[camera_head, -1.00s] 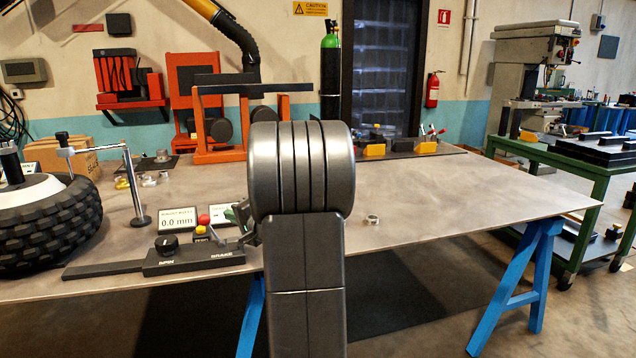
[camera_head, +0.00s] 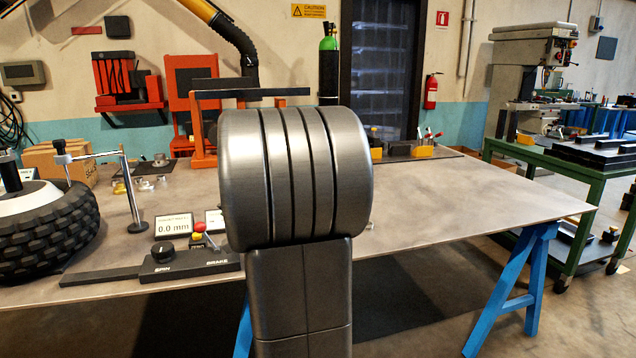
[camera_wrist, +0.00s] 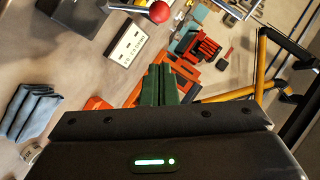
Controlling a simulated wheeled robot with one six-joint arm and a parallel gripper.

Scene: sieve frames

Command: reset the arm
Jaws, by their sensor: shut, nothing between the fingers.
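My arm (camera_head: 296,180), a thick grey link with a ribbed rounded elbow, stands upright in the middle of the head view, in front of the table. My gripper is hidden behind it there. In the wrist view my gripper (camera_wrist: 160,82) shows its green fingers together, with nothing between them. It hangs clear of the objects below it in that view.
The table (camera_head: 450,200) holds a knobbly tyre (camera_head: 45,235), a metal post stand (camera_head: 132,195), a 0.0 mm display (camera_head: 174,226) and a SPIN/BRAKE control box (camera_head: 190,264). An orange frame (camera_head: 203,140) stands behind my arm. The table's right part is mostly bare. A blue cloth (camera_wrist: 28,112) shows in the wrist view.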

